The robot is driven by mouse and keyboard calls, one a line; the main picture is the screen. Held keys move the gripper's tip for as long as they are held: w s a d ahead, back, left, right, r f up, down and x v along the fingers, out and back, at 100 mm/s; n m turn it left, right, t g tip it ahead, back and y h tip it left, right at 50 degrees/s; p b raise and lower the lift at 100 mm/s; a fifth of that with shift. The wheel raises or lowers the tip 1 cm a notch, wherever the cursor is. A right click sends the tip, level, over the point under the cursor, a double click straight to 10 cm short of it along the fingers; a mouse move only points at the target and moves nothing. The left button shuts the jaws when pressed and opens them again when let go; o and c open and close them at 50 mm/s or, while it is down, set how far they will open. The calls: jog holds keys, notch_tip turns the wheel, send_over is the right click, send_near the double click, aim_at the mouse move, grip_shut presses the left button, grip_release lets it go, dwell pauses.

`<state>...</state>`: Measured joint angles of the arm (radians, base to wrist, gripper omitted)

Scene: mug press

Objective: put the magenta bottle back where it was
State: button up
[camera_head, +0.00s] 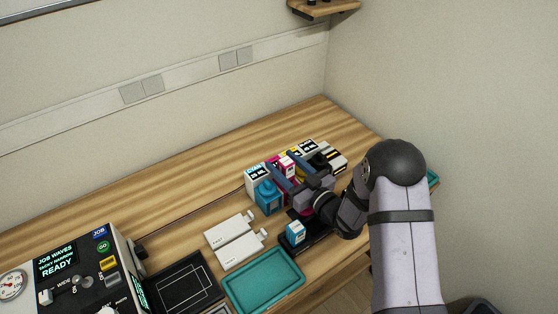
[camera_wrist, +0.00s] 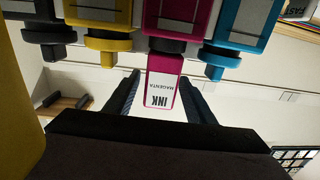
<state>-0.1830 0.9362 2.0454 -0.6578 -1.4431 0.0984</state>
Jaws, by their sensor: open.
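The magenta bottle (camera_wrist: 161,90), with a white label reading INK MAGENTA, is at the black neck of the magenta tank (camera_wrist: 184,18) in the wrist view. My gripper (camera_wrist: 162,78) is open, with one dark finger on each side of the bottle; small gaps show between fingers and bottle. In the head view the bottle (camera_head: 287,164) shows as a small magenta and white shape between the fingers of my gripper (camera_head: 288,172). A black tray (camera_head: 318,246) lies below my wrist, partly hidden by my arm. A cyan and white bottle (camera_head: 296,232) stands on it.
Yellow (camera_wrist: 108,13) and cyan (camera_wrist: 240,20) tanks flank the magenta one closely. Two white flat pouches (camera_head: 236,240) and a teal tray (camera_head: 262,280) lie in front. A control panel (camera_head: 85,275) stands at left. The wooden table behind is clear.

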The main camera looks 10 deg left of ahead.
aim_at(290, 171)
jog(key=b+v, duration=0.1)
jog(key=v, duration=0.3)
jog(key=shift+s+a+f, duration=0.1)
jog(key=shift+f, duration=0.05)
jog(key=shift+o, duration=0.4)
jog(key=shift+s, duration=0.2)
jog(key=shift+d+b, duration=0.2)
jog(key=shift+b, duration=0.1)
jog(key=b+v, duration=0.2)
jog(key=v, duration=0.1)
jog(key=shift+s+d+f, duration=0.1)
jog(key=shift+d+f, duration=0.05)
jog(key=shift+f, duration=0.05)
jog(key=shift+s+d+r, duration=0.1)
jog(key=shift+s, duration=0.1)
jog(key=shift+r+p+x, duration=0.15)
jog(key=shift+p+x, duration=0.6)
jog(key=shift+x, duration=0.9)
jog(key=shift+r+p+x, duration=0.15)
jog(key=shift+p+x, duration=0.55)
jog(key=shift+x, duration=0.95)
jog(key=shift+w, duration=0.45)
jog(key=c, duration=1.3)
jog(key=shift+r, duration=0.1)
jog(key=shift+c, duration=0.2)
